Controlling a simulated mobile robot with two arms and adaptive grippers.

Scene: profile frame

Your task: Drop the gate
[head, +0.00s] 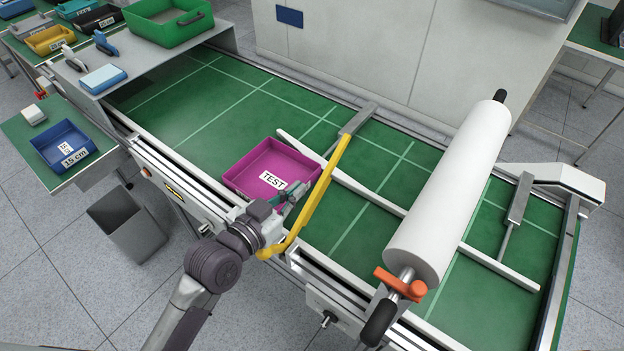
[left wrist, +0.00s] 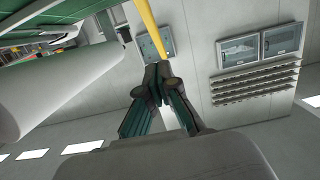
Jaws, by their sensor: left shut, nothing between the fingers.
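The gate looks to be the yellow bar (head: 322,190). It slants from the near rail of the green conveyor (head: 200,110) towards a grey block (head: 358,117) in the head view. I cannot tell how far it is raised. A magenta bin marked TEST (head: 245,176) sits on the belt just left of the bar. My left gripper (head: 297,193) is shut and empty, close to the bar and in front of the bin's right corner. In the left wrist view the shut fingertips (left wrist: 158,84) overlap the yellow bar's lower end (left wrist: 149,32); contact is unclear. My right gripper is out of view.
A large white roll (head: 450,195) with an orange clamp (head: 400,284) stands over the belt at the right. A pale rail (head: 400,208) crosses the belt lengthwise. A green bin (head: 168,22) stands on the grey cover at the left. The belt beyond the magenta bin is clear.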

